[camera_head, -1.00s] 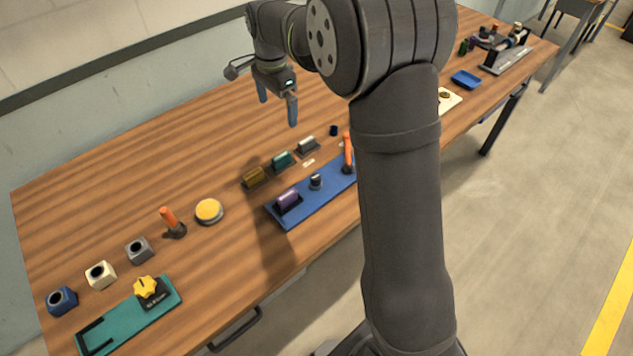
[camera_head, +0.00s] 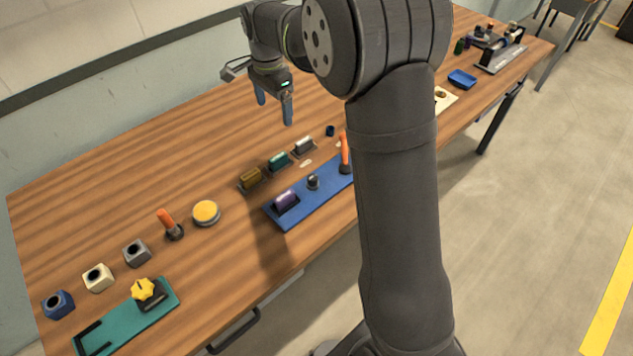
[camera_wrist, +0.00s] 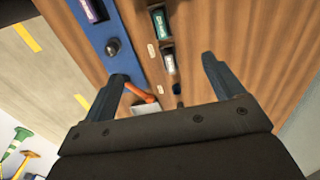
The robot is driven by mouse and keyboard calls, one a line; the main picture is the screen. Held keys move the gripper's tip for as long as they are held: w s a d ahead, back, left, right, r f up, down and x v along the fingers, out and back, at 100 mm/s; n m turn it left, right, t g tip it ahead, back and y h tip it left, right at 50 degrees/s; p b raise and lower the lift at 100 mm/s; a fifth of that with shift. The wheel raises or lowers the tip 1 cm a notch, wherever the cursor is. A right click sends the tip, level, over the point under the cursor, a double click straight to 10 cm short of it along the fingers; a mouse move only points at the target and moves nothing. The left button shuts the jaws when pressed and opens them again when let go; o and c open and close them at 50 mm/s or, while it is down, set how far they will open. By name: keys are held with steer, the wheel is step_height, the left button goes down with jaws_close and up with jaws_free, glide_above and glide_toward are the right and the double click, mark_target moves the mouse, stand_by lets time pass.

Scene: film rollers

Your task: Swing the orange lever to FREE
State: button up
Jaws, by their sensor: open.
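An orange lever (camera_head: 345,152) stands upright at the right end of the blue plate (camera_head: 318,197), partly beside my arm's outline. In the wrist view the orange lever (camera_wrist: 138,92) lies near the left finger, apparently apart from it. Any FREE marking is too small to read. My gripper (camera_head: 273,108) is open and empty above the table, beyond the blue plate. It also shows in the wrist view (camera_wrist: 165,72).
A purple roller (camera_head: 286,201) and a dark knob (camera_head: 313,181) sit on the blue plate. Brown, green and white rollers (camera_head: 278,161) stand behind it. A yellow button (camera_head: 206,212) and a teal plate (camera_head: 118,326) lie left. The back left of the table is clear.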

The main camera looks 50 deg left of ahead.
steer(key=w+d+n, duration=0.1)
steer(key=w+d+n+t, duration=0.1)
steer(key=w+d, duration=0.1)
steer(key=w+d+n+t, duration=0.1)
steer(key=w+d, duration=0.1)
steer(key=shift+w+d+f+n+y, duration=0.1)
steer(key=shift+d+f+n+y, duration=0.05)
steer(key=shift+f+n+y, duration=0.2)
steer(key=c, duration=1)
steer(key=w+d+n+t+y, duration=0.1)
steer(key=w+d+n+t, duration=0.25)
steer(key=d+n, duration=0.3)
steer(key=shift+m+g, duration=0.3)
steer(key=shift+g, duration=0.15)
steer(key=x, duration=1.8)
steer(key=shift+w+a+f, duration=0.1)
steer(key=shift+w, duration=0.15)
steer(key=shift+c, duration=0.5)
jaws_close()
